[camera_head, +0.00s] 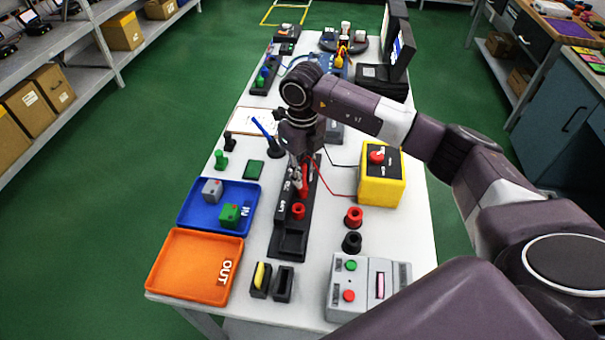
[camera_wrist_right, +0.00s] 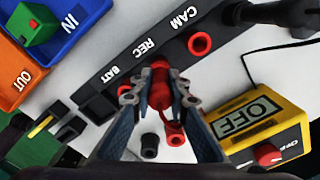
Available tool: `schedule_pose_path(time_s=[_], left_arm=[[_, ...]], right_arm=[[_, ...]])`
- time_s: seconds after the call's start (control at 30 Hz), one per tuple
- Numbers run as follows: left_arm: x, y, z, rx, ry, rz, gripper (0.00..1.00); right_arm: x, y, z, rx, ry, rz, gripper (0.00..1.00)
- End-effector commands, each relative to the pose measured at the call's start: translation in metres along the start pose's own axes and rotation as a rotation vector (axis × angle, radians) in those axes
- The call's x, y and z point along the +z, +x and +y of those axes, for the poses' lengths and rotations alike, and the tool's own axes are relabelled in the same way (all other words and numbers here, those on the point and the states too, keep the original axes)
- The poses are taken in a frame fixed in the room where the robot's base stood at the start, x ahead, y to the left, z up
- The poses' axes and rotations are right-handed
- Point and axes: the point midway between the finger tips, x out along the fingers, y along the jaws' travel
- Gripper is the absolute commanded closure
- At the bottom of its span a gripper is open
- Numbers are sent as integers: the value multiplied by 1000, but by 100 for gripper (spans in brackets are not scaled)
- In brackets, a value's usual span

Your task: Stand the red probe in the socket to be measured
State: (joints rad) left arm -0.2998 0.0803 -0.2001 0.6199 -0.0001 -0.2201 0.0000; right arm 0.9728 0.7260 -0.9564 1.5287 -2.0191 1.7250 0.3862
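My right gripper (camera_head: 303,180) is low over the black socket strip (camera_head: 288,243). In the right wrist view its fingertips (camera_wrist_right: 158,92) are closed around the red probe (camera_wrist_right: 160,88), which looks roughly upright; in the head view the gripper partly hides it. The strip carries the labels BATT, REC and CAM (camera_wrist_right: 146,46). One red-ringed socket (camera_wrist_right: 200,43) by CAM is clear of the probe. A red ring (camera_head: 298,211) also shows in the head view. I cannot tell whether the probe tip is inside a socket. My left gripper is not in view.
The yellow meter (camera_head: 380,185) reads OFF in the wrist view, with a red lead running from it. A red holder (camera_head: 354,217) and black holder (camera_head: 351,243) stand empty. The blue tray (camera_head: 190,222), orange tray (camera_head: 190,268) and grey button box (camera_head: 345,287) surround the strip.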

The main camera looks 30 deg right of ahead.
Motion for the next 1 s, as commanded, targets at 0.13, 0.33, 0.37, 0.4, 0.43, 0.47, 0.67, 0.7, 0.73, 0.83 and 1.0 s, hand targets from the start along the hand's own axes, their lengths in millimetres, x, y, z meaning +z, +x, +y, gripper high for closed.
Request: schedule_pose_path(time_s=[0.13, 0.33, 0.37, 0.4, 0.43, 0.47, 0.67, 0.7, 0.73, 0.83, 1.0], left_arm=[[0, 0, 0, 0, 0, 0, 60], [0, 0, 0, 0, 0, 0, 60], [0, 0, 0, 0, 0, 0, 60], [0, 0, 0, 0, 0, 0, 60], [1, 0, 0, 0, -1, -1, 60], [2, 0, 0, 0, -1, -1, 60], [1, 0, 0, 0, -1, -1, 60], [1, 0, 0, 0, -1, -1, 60], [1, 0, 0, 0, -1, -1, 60], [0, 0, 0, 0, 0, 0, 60], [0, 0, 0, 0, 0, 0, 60]], right_arm=[[0, 0, 0, 0, 0, 0, 69], [0, 0, 0, 0, 0, 0, 65], [0, 0, 0, 0, 0, 0, 65], [0, 0, 0, 0, 0, 0, 65], [0, -1, 0, 0, 0, 0, 65], [0, -2, 0, 0, 0, 0, 65], [1, -25, 0, 0, 0, -4, 65], [1, -33, 0, -1, -1, -5, 65], [2, -39, 0, -1, -1, -6, 65], [1, -62, 0, -1, 0, -5, 65], [1, -95, 0, -1, 0, -4, 65]])
